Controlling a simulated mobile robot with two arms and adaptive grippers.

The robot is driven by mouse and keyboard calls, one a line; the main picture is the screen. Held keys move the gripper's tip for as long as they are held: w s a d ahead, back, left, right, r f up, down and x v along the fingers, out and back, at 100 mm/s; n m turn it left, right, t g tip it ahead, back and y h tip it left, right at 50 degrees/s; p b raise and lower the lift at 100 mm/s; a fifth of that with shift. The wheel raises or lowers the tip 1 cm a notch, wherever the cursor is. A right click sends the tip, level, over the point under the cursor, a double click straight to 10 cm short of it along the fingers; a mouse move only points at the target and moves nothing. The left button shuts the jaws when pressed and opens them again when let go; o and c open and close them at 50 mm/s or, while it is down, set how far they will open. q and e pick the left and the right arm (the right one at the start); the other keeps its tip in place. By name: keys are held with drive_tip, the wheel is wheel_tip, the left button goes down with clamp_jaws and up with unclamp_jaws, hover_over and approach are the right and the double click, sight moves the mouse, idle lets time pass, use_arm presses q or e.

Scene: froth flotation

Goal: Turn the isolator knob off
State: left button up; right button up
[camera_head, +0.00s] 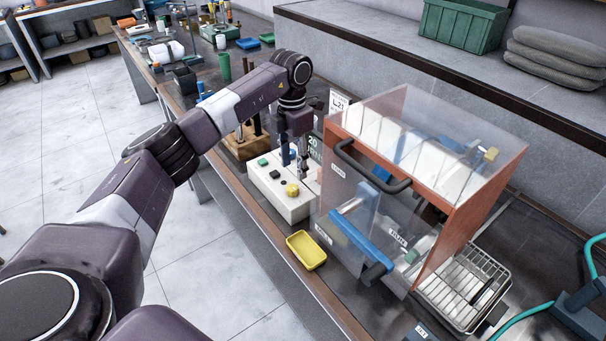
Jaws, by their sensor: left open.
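A cream control box (268,189) stands on the bench left of a clear-walled cabinet. Its top carries a green button (262,162), a dark button (275,174) and a yellow knob (292,190) near its right end. The yellow knob looks like the isolator knob, but its label and setting are too small to read. My left gripper (299,172) points down over the box, just behind the yellow knob. It is open, and no object shows between its fingers. I cannot tell whether a finger touches the box. My right gripper is out of view.
The clear cabinet (402,130) with orange edges and a black handle stands close on the right. A yellow tray (306,250) lies in front of the box. A wooden block (247,146) stands behind-left. A wire rack (467,287) lies at the right.

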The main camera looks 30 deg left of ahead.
sight(293, 187)
use_arm(q)
drive_tip(key=shift+s+f, duration=0.1)
drive_tip(key=shift+f, duration=0.05)
drive_tip(key=f+p, duration=0.1)
drive_tip(key=s+f+p, duration=0.1)
drive_tip(key=f, duration=0.1)
drive_tip(key=shift+s+f, duration=0.15)
drive_tip(key=shift+s, duration=0.05)
drive_tip(key=shift+w+f+p, duration=0.2)
drive_tip(key=shift+f+p, duration=0.2)
drive_tip(key=shift+f, duration=0.75)
drive_tip(key=shift+w+f, duration=0.1)
drive_tip(key=shift+f, duration=0.4)
clamp_jaws()
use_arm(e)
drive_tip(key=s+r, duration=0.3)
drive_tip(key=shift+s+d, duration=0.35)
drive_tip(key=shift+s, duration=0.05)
